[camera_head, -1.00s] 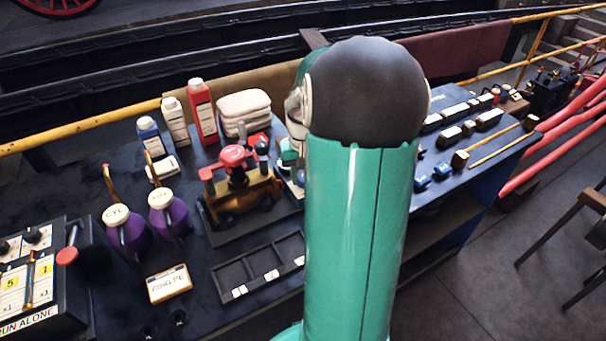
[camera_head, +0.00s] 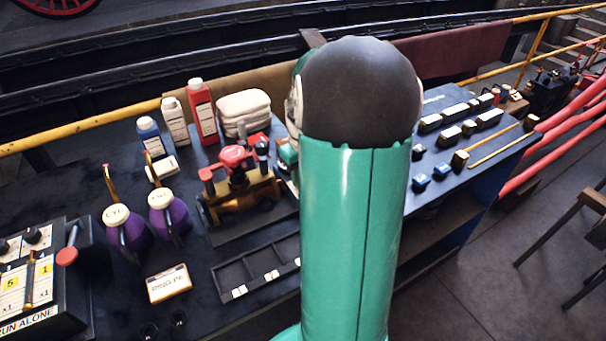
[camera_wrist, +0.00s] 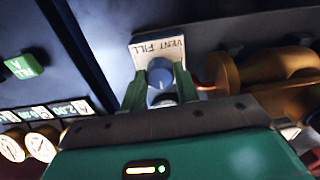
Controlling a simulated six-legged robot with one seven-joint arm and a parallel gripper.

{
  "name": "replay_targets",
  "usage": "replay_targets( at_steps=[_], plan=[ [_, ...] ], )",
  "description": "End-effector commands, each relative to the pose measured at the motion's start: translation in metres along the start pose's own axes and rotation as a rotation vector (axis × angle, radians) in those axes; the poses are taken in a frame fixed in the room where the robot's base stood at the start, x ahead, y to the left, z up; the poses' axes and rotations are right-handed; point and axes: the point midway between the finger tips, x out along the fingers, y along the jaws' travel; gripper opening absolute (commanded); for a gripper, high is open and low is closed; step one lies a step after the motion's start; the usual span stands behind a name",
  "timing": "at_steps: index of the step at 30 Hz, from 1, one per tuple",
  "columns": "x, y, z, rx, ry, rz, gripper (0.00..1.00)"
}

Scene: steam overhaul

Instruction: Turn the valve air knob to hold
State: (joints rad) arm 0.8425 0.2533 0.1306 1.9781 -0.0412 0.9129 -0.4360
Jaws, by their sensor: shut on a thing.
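In the wrist view, a round blue-grey knob (camera_wrist: 160,73) sits in front of a cream plate (camera_wrist: 158,49) with the words VENT and FILL. No word "hold" is legible on the plate. My gripper (camera_wrist: 160,84) has its green fingers on either side of the knob and is shut on it. Below the knob, part of the mount is hidden by the gripper. In the head view, my green arm hides the gripper and the knob.
A brass cylindrical part (camera_wrist: 270,68) lies close to the right finger. In the head view, a small brass and red model engine (camera_head: 240,198), purple jugs (camera_head: 170,218), a sectioned black tray (camera_head: 255,275) and bottles (camera_head: 203,110) crowd the dark bench left of my arm.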

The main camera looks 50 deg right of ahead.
Motion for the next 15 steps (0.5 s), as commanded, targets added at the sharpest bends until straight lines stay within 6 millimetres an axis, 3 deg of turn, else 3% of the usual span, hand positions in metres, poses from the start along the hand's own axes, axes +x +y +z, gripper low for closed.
replay_targets(
  at_steps=[3,4,7,15],
  plan=[
    [-0.0012,0.0003,-0.0007,0.000,0.002,0.001,0.08],
    [-0.0012,0.0003,-0.0007,0.000,0.002,0.001,0.34],
    [-0.0009,0.0002,-0.0005,0.001,0.002,0.001,0.52],
    [-0.0008,0.0001,-0.0003,0.001,0.001,0.001,0.52]
  ],
)
